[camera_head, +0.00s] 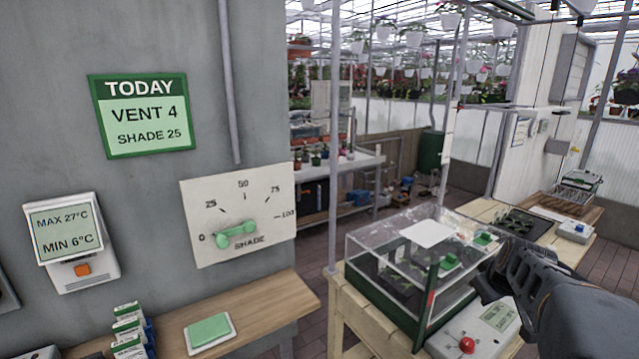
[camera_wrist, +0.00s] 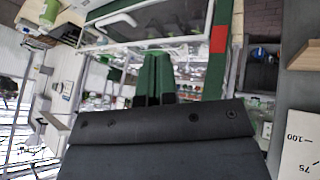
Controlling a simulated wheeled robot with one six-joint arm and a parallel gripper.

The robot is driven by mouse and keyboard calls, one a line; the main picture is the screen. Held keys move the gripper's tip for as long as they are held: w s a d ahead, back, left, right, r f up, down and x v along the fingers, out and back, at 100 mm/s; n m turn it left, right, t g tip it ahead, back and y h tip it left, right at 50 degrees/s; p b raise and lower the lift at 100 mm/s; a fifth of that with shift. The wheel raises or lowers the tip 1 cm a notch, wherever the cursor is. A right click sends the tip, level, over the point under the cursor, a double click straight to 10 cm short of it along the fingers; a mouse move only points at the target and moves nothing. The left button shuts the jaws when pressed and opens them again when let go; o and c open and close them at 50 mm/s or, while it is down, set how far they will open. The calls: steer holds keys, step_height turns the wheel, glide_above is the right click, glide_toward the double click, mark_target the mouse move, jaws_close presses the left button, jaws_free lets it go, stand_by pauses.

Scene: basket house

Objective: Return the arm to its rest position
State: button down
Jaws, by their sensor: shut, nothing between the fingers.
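My gripper (camera_wrist: 156,58) shows in the wrist view as two narrow fingers side by side, shut with nothing between them. Behind the fingertips is the green frame of the clear-sided propagator box (camera_wrist: 222,62), which carries a red mark. In the head view my dark arm (camera_head: 560,295) comes in from the lower right, in front of the right side of the propagator box (camera_head: 432,288). The fingertips are hard to make out there, and I cannot tell whether they touch the box.
A wooden bench (camera_head: 356,316) carries the box and a white device (camera_head: 490,330) with a red button. At left are a shade dial panel (camera_head: 270,190), a TODAY sign (camera_head: 143,115), a thermometer unit (camera_head: 72,245) and a shelf (camera_head: 262,305) with a green pad. Open floor lies between shelf and bench.

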steer(key=s+a+f+m+g+y, duration=0.1)
steer(key=s+a+f, duration=0.1)
steer(key=s+a, duration=0.6)
steer(key=s+a+f+m+g+y, duration=0.1)
steer(key=s+a+f+m, duration=0.1)
steer(key=s+a, duration=0.6)
steer(key=a, duration=0.4)
steer(key=shift+s+a+f, duration=0.15)
steer(key=shift+a+f, duration=0.1)
